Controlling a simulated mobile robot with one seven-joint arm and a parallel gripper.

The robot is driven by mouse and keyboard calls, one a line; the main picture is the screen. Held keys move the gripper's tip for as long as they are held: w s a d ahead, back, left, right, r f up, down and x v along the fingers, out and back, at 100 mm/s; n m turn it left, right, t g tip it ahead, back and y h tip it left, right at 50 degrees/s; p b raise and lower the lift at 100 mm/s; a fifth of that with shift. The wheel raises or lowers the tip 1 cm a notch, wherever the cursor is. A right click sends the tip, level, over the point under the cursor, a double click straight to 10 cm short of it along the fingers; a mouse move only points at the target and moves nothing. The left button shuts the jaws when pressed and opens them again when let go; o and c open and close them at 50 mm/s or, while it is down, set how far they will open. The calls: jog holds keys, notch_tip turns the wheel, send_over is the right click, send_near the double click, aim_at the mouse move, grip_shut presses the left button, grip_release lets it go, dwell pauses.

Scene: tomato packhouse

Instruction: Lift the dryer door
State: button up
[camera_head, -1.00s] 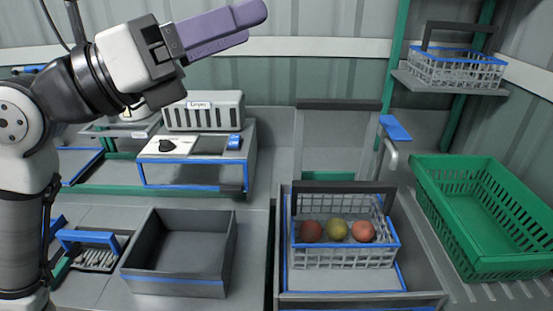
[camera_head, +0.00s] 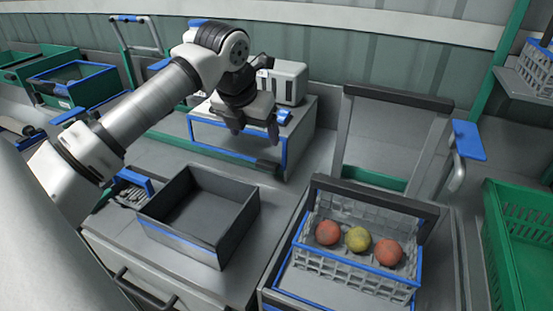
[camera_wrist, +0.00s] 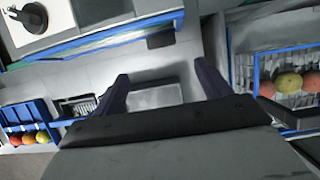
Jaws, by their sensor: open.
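The likely dryer is a grey box with a white top, a dark knob and a blue-edged front door (camera_head: 210,138) at the back of the counter. The door is shut, with a dark bar handle (camera_head: 268,166) low on its front. My gripper (camera_head: 254,134) points down in front of the box, partly hiding it, with its fingers apart and empty. In the wrist view my gripper (camera_wrist: 163,84) is also open. The blue-edged front (camera_wrist: 110,38) and dark handle (camera_wrist: 161,39) lie beyond the fingertips, not between them.
An open grey bin (camera_head: 165,228) stands on the counter in front of the box. To the right, a wire basket (camera_head: 345,273) holds red and yellow tomatoes, with an upright grey frame (camera_head: 343,130) behind it. A green crate (camera_head: 495,235) stands at far right.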

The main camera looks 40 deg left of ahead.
aim_at(266, 164)
jog(key=p+x, duration=0.2)
jog(key=x, duration=1)
jog(key=shift+w+f+p, duration=0.15)
jog(key=shift+w+p, duration=0.05)
jog(key=shift+p, duration=0.1)
jog(key=c, duration=1.4)
